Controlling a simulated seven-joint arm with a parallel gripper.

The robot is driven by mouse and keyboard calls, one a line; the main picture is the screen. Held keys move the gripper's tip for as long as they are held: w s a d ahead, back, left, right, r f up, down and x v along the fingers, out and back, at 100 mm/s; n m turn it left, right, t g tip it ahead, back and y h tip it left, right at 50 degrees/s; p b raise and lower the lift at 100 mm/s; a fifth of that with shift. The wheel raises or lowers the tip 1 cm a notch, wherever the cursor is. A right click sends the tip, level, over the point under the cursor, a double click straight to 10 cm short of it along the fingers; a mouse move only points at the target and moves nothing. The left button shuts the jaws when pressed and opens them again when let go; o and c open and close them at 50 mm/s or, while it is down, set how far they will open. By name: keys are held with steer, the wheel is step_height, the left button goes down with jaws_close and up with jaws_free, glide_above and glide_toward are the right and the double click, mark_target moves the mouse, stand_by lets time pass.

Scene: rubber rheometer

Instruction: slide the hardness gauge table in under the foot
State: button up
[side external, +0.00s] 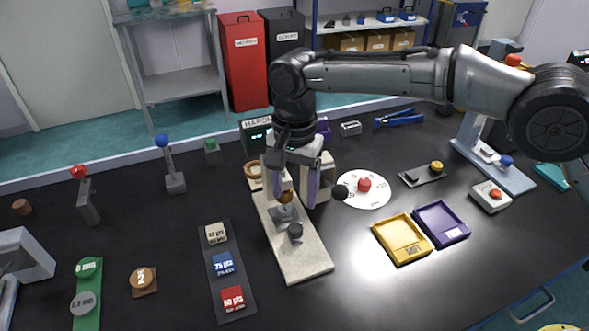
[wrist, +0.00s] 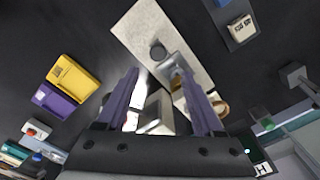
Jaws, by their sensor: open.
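The hardness gauge stands on a long beige base plate (side external: 308,262), which also shows in the wrist view (wrist: 145,25). A small grey metal table (side external: 282,214) with a dark round knob (side external: 295,232) sits on the plate; the knob also shows in the wrist view (wrist: 157,51). A small brass-coloured part (side external: 286,196), perhaps the foot, shows just above and behind the table. My gripper (side external: 295,200) points down over the gauge, fingers apart and empty, on either side of the table area. My gripper hides most of the gauge head, so the gap under the foot is unclear.
A dark strip with several labelled blocks (side external: 222,264) lies left of the plate. A yellow tray (side external: 402,238) and a purple tray (side external: 441,223) lie right. A white disc with a red knob (side external: 364,185) is close on the right. The bench in front of the plate is clear.

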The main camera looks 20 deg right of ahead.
step_height(320, 180, up, 5)
stand_by(0.3)
stand_by(0.4)
